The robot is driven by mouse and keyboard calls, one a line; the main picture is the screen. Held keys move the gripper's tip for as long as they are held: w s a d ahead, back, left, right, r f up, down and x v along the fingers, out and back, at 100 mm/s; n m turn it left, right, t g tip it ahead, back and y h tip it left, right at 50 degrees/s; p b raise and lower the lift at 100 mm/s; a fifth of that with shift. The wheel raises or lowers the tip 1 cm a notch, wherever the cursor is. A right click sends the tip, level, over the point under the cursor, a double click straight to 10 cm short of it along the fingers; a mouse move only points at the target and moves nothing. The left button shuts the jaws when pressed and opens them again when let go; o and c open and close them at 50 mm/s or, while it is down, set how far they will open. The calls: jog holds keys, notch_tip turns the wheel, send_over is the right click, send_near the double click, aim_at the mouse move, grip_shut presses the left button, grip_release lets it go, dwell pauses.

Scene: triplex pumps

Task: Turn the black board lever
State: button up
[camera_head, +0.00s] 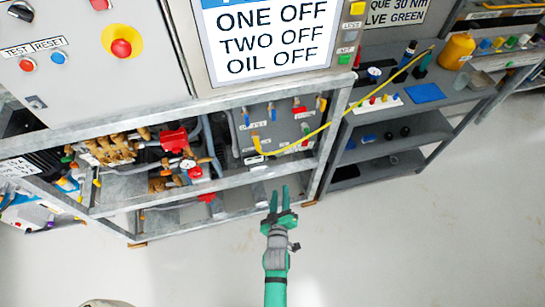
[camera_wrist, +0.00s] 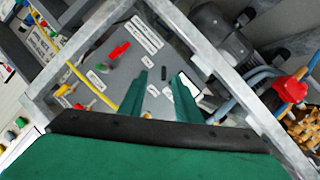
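The grey board (camera_head: 279,131) stands inside the metal frame, with several small coloured levers and white labels on it. The same board (camera_wrist: 130,72) fills the middle of the wrist view. A red lever (camera_wrist: 118,50) shows clearly there; small dark marks lie near it, but I cannot tell which is the black lever. My gripper (camera_head: 279,190) is open and empty, in front of and below the board. In the wrist view its two green fingers (camera_wrist: 160,78) are apart and point toward the board, covering part of it. I see no contact with any lever.
A frame rail (camera_head: 215,181) crosses below the board, and an upright post (camera_head: 328,135) stands at its right. A yellow hose (camera_head: 330,122) runs across the board to the shelf. Brass and red valves (camera_head: 173,139) are to the left. The floor in front is clear.

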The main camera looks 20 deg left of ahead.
jog(key=n, duration=0.2)
send_near(272, 157)
jog(key=f, duration=0.1)
jog(key=shift+y, duration=0.4)
jog(key=x, duration=1.1)
jog(key=shift+d+f, duration=0.25)
jog(key=shift+d, duration=0.1)
grip_shut()
